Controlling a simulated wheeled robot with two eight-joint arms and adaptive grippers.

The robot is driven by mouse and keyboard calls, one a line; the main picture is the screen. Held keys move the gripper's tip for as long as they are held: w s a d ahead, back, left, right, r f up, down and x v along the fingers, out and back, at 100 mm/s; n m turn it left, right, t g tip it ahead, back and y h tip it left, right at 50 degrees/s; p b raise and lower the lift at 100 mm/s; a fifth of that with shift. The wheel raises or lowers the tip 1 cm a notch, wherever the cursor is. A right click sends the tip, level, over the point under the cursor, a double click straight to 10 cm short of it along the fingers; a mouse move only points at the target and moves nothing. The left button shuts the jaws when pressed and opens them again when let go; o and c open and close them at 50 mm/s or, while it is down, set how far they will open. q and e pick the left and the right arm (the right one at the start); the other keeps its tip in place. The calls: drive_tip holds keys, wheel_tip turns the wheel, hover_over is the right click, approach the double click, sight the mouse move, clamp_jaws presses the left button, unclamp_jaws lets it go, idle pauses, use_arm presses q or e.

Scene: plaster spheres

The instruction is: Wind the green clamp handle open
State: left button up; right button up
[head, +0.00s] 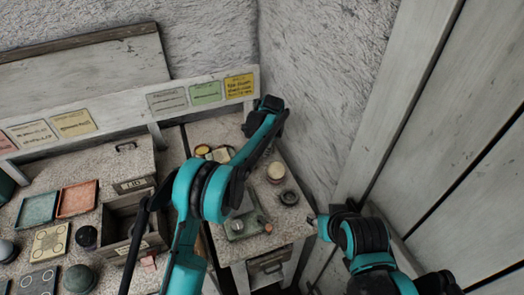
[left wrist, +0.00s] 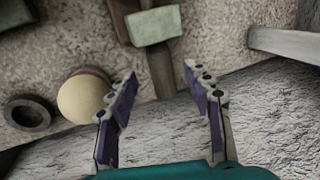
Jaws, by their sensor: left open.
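My left gripper (left wrist: 160,72) is open and empty in the left wrist view, its two fingers spread apart. A pale green block (left wrist: 154,27) lies ahead of the fingertips, with a brown bar running from it into the gap between the fingers. I cannot tell whether this block is the clamp handle. In the head view my left arm reaches over the right-hand bench, and its dark end hides the fingers at the back corner. A small green fixture (head: 236,227) sits near that bench's front; its details are too small to read. My right gripper (head: 314,220) is beside the bench's right edge.
In the head view, an open wooden drawer box (head: 120,222) and coloured trays (head: 78,198) stand left. A plank wall (head: 440,130) closes the right side.

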use_arm(q)
drive_tip(key=b+x, duration=0.1)
drive_tip(key=x, duration=0.3)
drive_tip(key=shift+w+f, duration=0.1)
drive_tip(key=shift+f, duration=0.1)
clamp_jaws()
drive_tip(key=t, duration=0.1)
drive_tip(key=t+b, duration=0.1)
drive_tip(key=t+y+b, duration=0.1)
drive_tip(key=shift+s+d+f, duration=0.15)
drive_tip(key=shift+s+f, duration=0.2)
drive_tip(key=shift+f, duration=0.05)
drive_tip(key=shift+s+r+t+y+b, duration=0.1)
drive_tip(key=shift+t+y+b, duration=0.2)
drive_tip(key=shift+t+b, duration=0.8)
drive_tip(key=shift+r, duration=0.1)
